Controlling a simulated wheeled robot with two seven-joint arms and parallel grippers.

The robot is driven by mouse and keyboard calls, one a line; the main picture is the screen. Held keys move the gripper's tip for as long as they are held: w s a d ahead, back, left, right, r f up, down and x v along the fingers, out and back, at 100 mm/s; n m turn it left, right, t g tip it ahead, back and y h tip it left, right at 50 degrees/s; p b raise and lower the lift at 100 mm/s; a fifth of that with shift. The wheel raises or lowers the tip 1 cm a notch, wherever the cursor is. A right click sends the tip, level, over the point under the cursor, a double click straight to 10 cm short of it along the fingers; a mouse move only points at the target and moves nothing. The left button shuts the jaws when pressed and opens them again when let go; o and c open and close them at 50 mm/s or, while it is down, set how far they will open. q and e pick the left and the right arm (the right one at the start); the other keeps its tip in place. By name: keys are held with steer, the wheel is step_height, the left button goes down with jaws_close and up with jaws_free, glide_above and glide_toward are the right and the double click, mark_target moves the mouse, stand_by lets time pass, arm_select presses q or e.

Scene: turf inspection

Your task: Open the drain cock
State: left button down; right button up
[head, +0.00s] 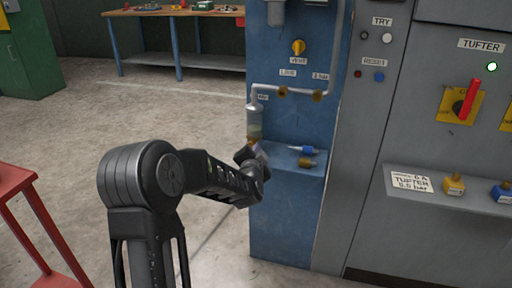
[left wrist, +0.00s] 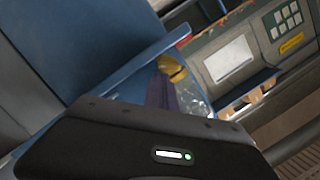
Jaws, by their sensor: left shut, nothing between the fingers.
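A clear filter bowl (head: 254,122) hangs from the pipe on the left part of the blue panel. A small brass piece, seemingly the drain cock (head: 252,140), shows at its lower end, partly hidden by my gripper. My left gripper (head: 258,152) is right below the bowl, shut and empty. In the left wrist view a brass knob (left wrist: 171,68) shows at the tips of the left fingers (left wrist: 162,90); I cannot tell whether they touch it. Whether the cock is open or shut cannot be seen. My right gripper is not in view.
The blue cabinet's ledge (head: 285,170) holds a blue-tipped fitting (head: 303,150) and a brass fitting (head: 305,162). A yellow knob (head: 298,47) sits above the pipe. The grey tufter panel (head: 430,110) has a red-handled switch (head: 467,100). A red table (head: 15,180) stands left. Open floor lies between.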

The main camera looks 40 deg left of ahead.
arm_select(q)
steer(key=m, duration=0.1)
steer(key=f+m+y, duration=0.1)
steer(key=m, duration=0.1)
steer(key=shift+d+p, duration=0.15)
steer(key=shift+p, duration=0.2)
steer(key=shift+f+m+t+y, duration=0.15)
steer(key=shift+f+m+t, duration=0.15)
steer(key=shift+m, duration=0.75)
steer(key=shift+f+m+t+y, duration=0.2)
steer(key=shift+m+t, duration=0.1)
steer(key=shift+m, duration=0.75)
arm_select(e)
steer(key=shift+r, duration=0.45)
arm_select(q)
steer(key=shift+s+a+f, duration=0.1)
steer(key=shift+a+f, duration=0.1)
steer(key=shift+d, duration=0.1)
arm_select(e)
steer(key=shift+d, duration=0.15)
